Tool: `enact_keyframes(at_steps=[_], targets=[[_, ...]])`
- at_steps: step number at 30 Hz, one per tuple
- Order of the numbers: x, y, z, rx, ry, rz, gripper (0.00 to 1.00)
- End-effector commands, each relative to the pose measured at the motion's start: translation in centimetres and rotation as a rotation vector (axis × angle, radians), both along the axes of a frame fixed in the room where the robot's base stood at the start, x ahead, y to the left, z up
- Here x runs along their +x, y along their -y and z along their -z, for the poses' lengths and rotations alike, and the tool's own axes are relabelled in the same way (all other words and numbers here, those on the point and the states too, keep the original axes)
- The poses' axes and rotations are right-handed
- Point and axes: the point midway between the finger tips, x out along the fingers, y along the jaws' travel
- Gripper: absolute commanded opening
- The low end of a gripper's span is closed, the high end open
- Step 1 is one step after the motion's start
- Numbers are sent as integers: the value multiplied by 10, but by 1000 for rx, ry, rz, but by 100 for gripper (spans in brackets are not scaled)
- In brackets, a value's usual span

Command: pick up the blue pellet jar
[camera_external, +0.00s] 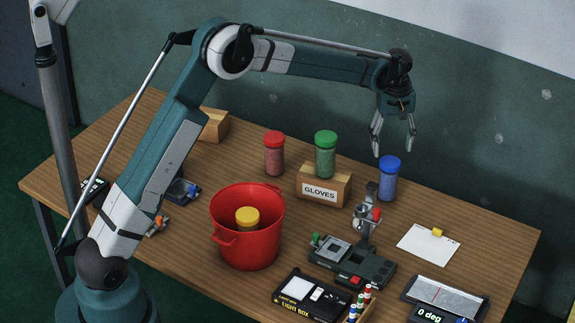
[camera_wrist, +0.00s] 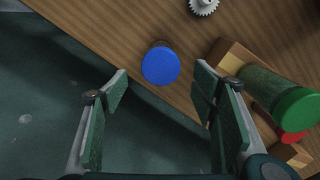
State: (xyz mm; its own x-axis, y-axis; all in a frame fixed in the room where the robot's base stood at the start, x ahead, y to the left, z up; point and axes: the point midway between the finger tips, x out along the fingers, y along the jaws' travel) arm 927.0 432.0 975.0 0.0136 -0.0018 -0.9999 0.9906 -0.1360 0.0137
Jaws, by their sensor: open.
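The blue pellet jar (camera_external: 388,180) stands upright near the back edge of the table, right of the glove box. It has a blue lid and blue contents. In the wrist view its blue lid (camera_wrist: 160,66) shows from above, just beyond the fingertips and between their lines. My gripper (camera_external: 393,151) hangs above the jar with its fingers pointing down. It is open and empty, and it does not touch the jar. In the wrist view the two fingers (camera_wrist: 162,82) are spread wide on either side.
A green-lidded jar (camera_external: 326,155) stands on the glove box (camera_external: 322,186), left of the blue jar. A red-lidded jar (camera_external: 274,154) stands further left. A metal stand device (camera_external: 364,218) is in front. A red bucket (camera_external: 247,245) holds a yellow-lidded jar (camera_external: 247,217). A white notepad (camera_external: 428,245) lies right.

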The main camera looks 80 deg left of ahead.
Motion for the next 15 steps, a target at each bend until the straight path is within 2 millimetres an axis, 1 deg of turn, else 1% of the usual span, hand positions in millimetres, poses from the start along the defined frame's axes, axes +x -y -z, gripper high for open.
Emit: enact_keyframes(at_steps=[1, 6, 9, 12, 15], targets=[[0, 0, 12, 0, 0, 0, 58], [0, 0, 53, 0, 0, 0, 58], [0, 0, 69, 0, 0, 0, 58], [0, 0, 78, 0, 0, 0, 58], [0, 0, 81, 0, 0, 0, 58]])
